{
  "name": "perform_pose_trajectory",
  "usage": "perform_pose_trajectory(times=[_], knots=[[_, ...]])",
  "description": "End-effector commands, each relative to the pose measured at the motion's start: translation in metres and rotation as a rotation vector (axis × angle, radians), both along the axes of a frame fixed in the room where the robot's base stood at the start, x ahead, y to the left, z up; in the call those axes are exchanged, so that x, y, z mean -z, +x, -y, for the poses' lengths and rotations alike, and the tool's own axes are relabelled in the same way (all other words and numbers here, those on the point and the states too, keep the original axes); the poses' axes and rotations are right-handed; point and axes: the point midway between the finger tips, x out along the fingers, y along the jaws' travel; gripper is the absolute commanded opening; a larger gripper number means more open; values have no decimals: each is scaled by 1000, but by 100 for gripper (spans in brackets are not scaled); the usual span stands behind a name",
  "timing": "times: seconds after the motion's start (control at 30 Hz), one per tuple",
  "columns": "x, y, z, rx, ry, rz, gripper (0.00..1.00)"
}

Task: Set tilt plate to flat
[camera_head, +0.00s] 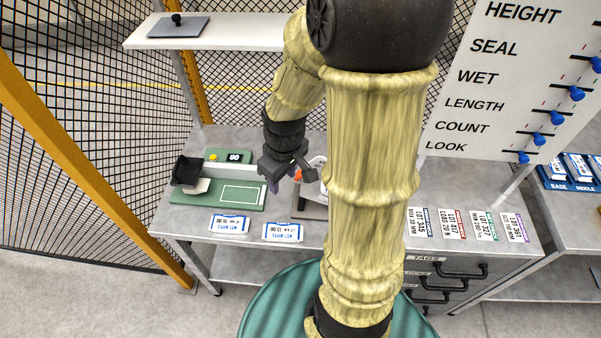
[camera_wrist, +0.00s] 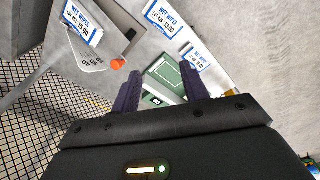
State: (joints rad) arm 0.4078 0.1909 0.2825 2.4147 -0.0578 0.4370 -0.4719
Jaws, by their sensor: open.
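A grey fixture (camera_head: 309,206) stands on the bench, partly hidden behind my arm in the head view. It has a white marked dial and an orange tip (camera_head: 298,175). I take it for the tilt plate. In the wrist view the white dial (camera_wrist: 88,58) and the orange tip (camera_wrist: 118,63) show at the upper left, beside one finger. The plate's angle cannot be read for certain. My gripper (camera_head: 291,176) is open and empty, just left of the orange tip. Its fingers (camera_wrist: 162,85) point down at the bench and appear apart from the tip.
A green board (camera_head: 222,199) with a grey bar and black block lies to the left. Wet-wipes cards (camera_head: 229,225) lie at the bench front, and label cards (camera_head: 452,223) lie right. A marked panel with blue knobs (camera_head: 523,157) stands at the right. Mesh fencing is at the left.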

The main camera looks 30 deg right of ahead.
Motion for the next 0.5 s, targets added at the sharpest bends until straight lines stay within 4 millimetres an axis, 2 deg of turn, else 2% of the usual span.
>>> perform_pose_trajectory(times=[0.23, 0.5], knots=[[12, 20, 36, -257, 57, -33, 45], [14, 38, 81, -533, 139, 38, 45]])
